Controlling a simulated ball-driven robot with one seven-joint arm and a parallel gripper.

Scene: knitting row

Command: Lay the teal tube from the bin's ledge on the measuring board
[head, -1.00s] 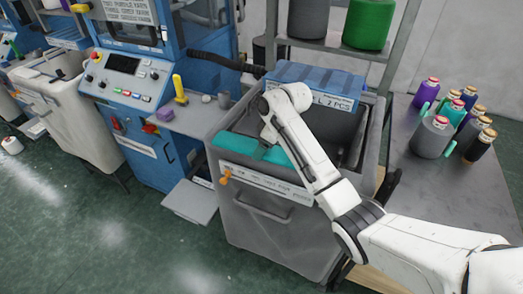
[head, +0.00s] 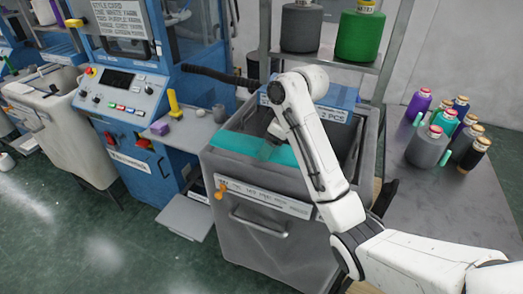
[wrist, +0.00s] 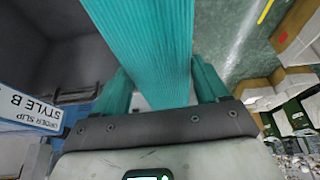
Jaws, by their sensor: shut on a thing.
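The teal tube (head: 236,144) is a flat, ribbed knitted piece lying crosswise over the front rim of the grey bin (head: 262,230). My gripper (head: 273,138) is shut on its middle, with tube showing on both sides. In the wrist view the tube (wrist: 150,45) runs up between my fingers. In the head view the tube appears slightly above the ledge, though contact at its far ends is unclear. My arm hides part of the bin's right side. I cannot make out the measuring board for sure.
A blue box (head: 340,100) stands at the bin's back. At right, a grey table (head: 430,220) carries several yarn cones around a grey cone (head: 428,146); its front is bare. The blue machine (head: 130,100) and its small shelf (head: 190,128) stand left.

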